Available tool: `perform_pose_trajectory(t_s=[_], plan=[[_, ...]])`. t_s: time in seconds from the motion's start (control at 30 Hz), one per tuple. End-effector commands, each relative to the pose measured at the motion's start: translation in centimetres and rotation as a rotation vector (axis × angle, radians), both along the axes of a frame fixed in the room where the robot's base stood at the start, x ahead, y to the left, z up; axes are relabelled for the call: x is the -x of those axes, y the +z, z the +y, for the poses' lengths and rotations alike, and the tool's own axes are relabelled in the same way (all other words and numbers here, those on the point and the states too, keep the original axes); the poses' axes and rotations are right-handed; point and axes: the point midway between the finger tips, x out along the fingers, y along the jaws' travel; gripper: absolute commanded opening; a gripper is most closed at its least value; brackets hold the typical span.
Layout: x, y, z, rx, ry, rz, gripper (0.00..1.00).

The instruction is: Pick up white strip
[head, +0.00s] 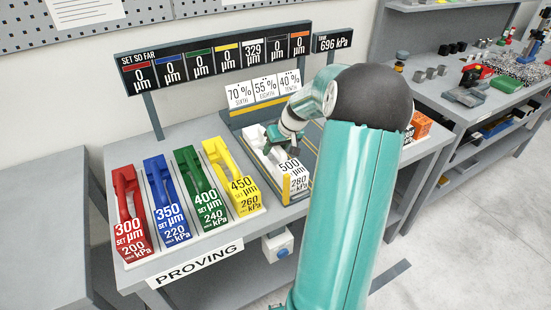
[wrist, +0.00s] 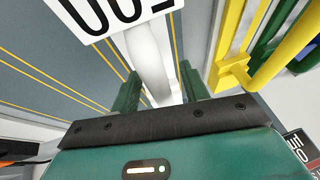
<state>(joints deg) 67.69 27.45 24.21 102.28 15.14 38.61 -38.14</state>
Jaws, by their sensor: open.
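The white strip (head: 267,165) lies in a slot at the right end of the row of coloured strips, behind a white block (head: 294,180) marked 500 µm, 280 kPa. In the wrist view the white strip (wrist: 149,62) runs up between the two green fingers of my gripper (wrist: 160,88). The fingers are open, one on each side of the strip, with a gap visible. In the head view my gripper (head: 284,142) is low over the strip, and my arm hides part of that area.
Red (head: 127,205), blue (head: 163,200), green (head: 197,185) and yellow (head: 228,175) strips lie to the left. The yellow one (wrist: 232,72) is close beside my gripper in the wrist view. A display board (head: 215,62) stands behind. Bench space right of the slot is partly hidden.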

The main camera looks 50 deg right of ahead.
Motion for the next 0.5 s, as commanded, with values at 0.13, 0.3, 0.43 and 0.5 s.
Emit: perform_pose_trajectory(t_s=[0.13, 0.3, 0.43, 0.5], plan=[[-0.53, -1.06, -0.04, 0.000, 0.000, 0.000, 0.45], [-0.52, -1.04, -0.07, 0.001, -0.001, -0.001, 0.45], [-0.52, -1.03, -0.06, 0.001, -0.001, -0.001, 0.25], [-0.51, -1.03, -0.05, 0.001, -0.001, -0.001, 0.12]])
